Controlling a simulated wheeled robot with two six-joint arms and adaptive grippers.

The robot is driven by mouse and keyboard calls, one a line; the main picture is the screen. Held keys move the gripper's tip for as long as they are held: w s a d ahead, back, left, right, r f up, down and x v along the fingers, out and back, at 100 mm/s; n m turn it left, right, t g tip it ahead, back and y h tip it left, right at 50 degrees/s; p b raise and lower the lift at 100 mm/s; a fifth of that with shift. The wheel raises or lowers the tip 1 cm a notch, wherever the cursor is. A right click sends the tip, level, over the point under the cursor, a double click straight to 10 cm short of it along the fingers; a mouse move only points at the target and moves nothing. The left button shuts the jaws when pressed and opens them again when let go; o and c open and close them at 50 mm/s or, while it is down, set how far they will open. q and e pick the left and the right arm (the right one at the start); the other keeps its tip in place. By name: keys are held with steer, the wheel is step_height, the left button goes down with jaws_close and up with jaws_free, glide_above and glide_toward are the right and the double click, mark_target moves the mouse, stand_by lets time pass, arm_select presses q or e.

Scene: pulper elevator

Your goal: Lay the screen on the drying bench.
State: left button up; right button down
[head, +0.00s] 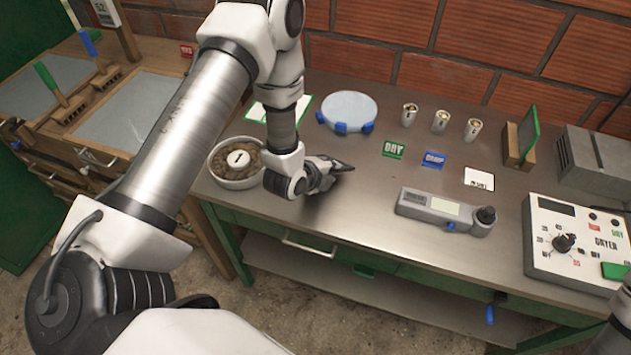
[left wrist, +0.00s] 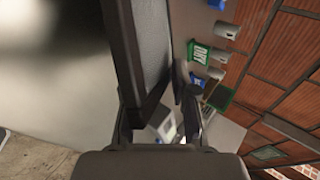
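A round pale-blue disc with blue tabs (head: 349,106), which looks like the screen, lies near the back of the steel bench. At far left is a wooden bench with grey panels (head: 122,112), possibly the drying bench; my left arm hides part of it. My left gripper (head: 345,166) is over the steel bench, in front of the disc and apart from it. In the left wrist view its fingers (left wrist: 160,112) flank a dark-edged grey surface that I cannot identify, so their closure is unclear. My right gripper is out of view.
A bowl of brown contents (head: 222,178) stands left of my left gripper. Small cups (head: 440,121), a DRY card (head: 394,150), a blue card (head: 433,160), a grey meter (head: 440,210) and a dryer control box (head: 575,245) occupy the right. A brick wall (head: 470,45) bounds the back.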

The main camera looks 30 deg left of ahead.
arm_select(q)
steer(key=shift+s+r+p, duration=0.25)
steer(key=shift+r+p, duration=0.1)
steer(key=shift+r, duration=0.05)
steer(key=p+v, duration=0.4)
steer(key=v, duration=0.3)
steer(key=shift+s, duration=0.1)
step_height(320, 180, up, 8)
steer(key=s+p, duration=0.2)
steer(key=p, duration=0.2)
steer(key=shift+s+p, duration=0.2)
steer(key=shift+p, duration=0.15)
steer(key=shift+w+a+f, duration=0.1)
steer(key=shift+a+f, duration=0.05)
